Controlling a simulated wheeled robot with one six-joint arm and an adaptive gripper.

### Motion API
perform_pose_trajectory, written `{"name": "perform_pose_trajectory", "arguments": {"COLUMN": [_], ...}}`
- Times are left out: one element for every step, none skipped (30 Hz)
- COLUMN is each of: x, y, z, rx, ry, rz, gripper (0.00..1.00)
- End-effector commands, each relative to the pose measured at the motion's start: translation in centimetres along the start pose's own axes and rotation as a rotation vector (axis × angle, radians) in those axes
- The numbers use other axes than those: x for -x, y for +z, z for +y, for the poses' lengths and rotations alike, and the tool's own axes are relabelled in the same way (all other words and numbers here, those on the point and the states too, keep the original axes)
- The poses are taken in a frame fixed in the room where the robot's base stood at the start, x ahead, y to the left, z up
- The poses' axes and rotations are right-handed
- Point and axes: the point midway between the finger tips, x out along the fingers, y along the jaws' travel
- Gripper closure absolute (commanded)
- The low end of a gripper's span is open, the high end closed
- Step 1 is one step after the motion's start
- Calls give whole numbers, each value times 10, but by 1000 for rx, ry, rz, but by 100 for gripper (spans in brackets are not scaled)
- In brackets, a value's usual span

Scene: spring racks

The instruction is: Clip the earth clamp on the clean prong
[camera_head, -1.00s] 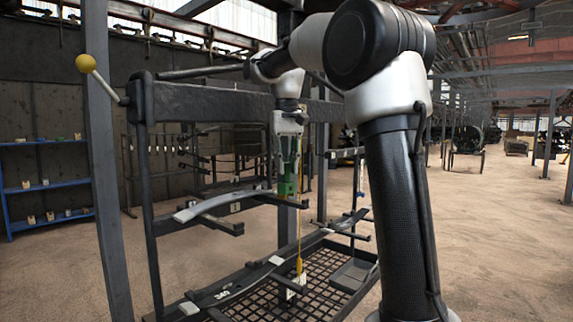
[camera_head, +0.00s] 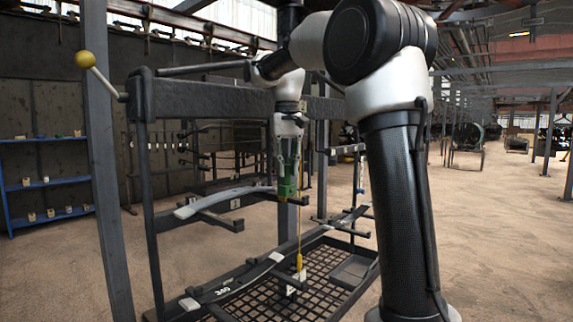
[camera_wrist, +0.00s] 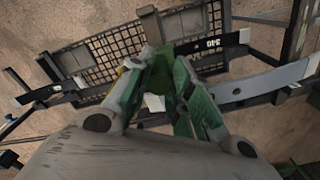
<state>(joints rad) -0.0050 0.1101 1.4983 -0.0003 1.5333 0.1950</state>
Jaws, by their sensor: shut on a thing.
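My gripper (camera_head: 287,165) points down and is shut on the green earth clamp (camera_head: 287,187). The clamp also shows between the fingers in the wrist view (camera_wrist: 181,82). In the head view the clamp's lower end overlaps the upper dark prongs of the rack, beside the right end of a curved grey leaf (camera_head: 208,202). A dark prong (camera_head: 222,222) with a white label "1" sticks out under this leaf. I cannot tell whether the clamp touches a prong, or which prong is the clean one.
The rack's thick top beam (camera_head: 200,100) runs close behind my arm. A thin yellow line with a yellow piece (camera_head: 299,263) hangs by the clamp. Below are a leaf labelled "340" (camera_head: 240,282) and a grid tray (camera_head: 318,292). Blue shelves (camera_head: 45,185) stand left; open floor lies right.

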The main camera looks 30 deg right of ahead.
Motion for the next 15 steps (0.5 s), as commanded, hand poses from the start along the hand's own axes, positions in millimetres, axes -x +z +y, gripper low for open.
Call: {"name": "perform_pose_trajectory", "arguments": {"x": [0,0,0,0,0,0,0,0,0,0,0,0,0,0,0], "y": [0,0,0,0,0,0,0,0,0,0,0,0,0,0,0], "z": [0,0,0,0,0,0,0,0,0,0,0,0,0,0,0], "rx": [0,0,0,0,0,0,0,0,0,0,0,0,0,0,0], "ry": [0,0,0,0,0,0,0,0,0,0,0,0,0,0,0], "rz": [1,1,1,1,1,1,1,1,1,1,1,1,1,1,0], "gripper": [98,98,98,98,98,98,98,75,68,63,57,54,54,54,54]}}
